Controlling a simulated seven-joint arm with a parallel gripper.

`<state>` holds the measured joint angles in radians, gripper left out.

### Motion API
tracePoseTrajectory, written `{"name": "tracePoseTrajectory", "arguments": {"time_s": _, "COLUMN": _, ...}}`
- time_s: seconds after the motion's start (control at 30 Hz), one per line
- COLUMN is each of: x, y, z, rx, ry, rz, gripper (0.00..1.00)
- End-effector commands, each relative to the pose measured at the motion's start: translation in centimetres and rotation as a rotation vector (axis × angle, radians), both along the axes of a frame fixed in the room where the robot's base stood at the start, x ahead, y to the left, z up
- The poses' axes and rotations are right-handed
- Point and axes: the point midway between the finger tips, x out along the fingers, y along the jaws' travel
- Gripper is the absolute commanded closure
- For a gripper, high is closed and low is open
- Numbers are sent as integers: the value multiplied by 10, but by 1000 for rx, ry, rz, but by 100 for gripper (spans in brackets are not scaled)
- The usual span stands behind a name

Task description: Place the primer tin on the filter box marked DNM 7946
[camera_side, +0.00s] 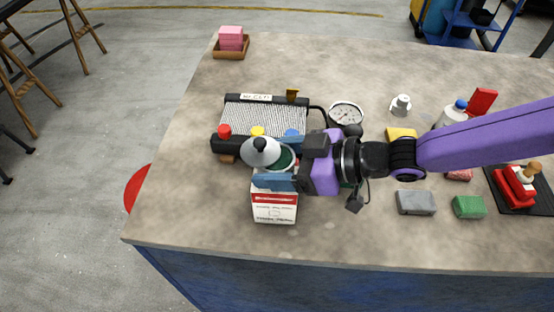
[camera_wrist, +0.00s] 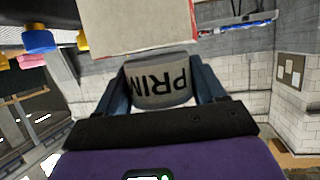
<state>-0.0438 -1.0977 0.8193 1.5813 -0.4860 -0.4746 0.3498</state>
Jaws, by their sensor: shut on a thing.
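The primer tin (camera_wrist: 163,72) is a grey cylinder with part of the black letters PRIM, shown upside down in the wrist view. My gripper (camera_wrist: 163,88) is shut on it, one blue finger on each side. In the side view my gripper (camera_side: 277,164) holds the tin, whose dark green top (camera_side: 284,157) shows between the fingers, over a white box with a red band (camera_side: 274,210). The box (camera_wrist: 135,25) also shows in the wrist view, its red edge close to the tin. I cannot tell whether they touch. The box's marking is unreadable.
A silver cone with a black tip (camera_side: 258,156) shows close beside the tin. Behind is a ribbed black unit (camera_side: 262,114) with red, yellow and blue caps. A gauge (camera_side: 346,115), a grey block (camera_side: 416,202) and a green block (camera_side: 469,207) lie right. The table's front left is clear.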

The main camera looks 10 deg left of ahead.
Motion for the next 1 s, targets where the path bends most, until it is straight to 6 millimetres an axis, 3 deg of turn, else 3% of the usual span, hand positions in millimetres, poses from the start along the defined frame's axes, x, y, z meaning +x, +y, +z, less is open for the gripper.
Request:
{"name": "tracePoseTrajectory", "arguments": {"time_s": 0.43, "x": 0, "y": 1, "z": -4, "rx": 5, "ry": -3, "rz": 1, "gripper": 85}}
{"name": "tracePoseTrajectory", "arguments": {"time_s": 0.47, "x": 0, "y": 0, "z": -6, "rx": 1, "ry": -1, "rz": 0, "gripper": 24}}
{"name": "tracePoseTrajectory", "arguments": {"time_s": 0.5, "x": 0, "y": 0, "z": -6, "rx": 1, "ry": -1, "rz": -1, "gripper": 11}}
{"name": "tracePoseTrajectory", "arguments": {"time_s": 0.53, "x": 0, "y": 0, "z": -6, "rx": 1, "ry": -1, "rz": 0, "gripper": 5}}
{"name": "tracePoseTrajectory", "arguments": {"time_s": 1.0, "x": 0, "y": 0, "z": -2, "rx": 3, "ry": -2, "rz": -1, "gripper": 5}}
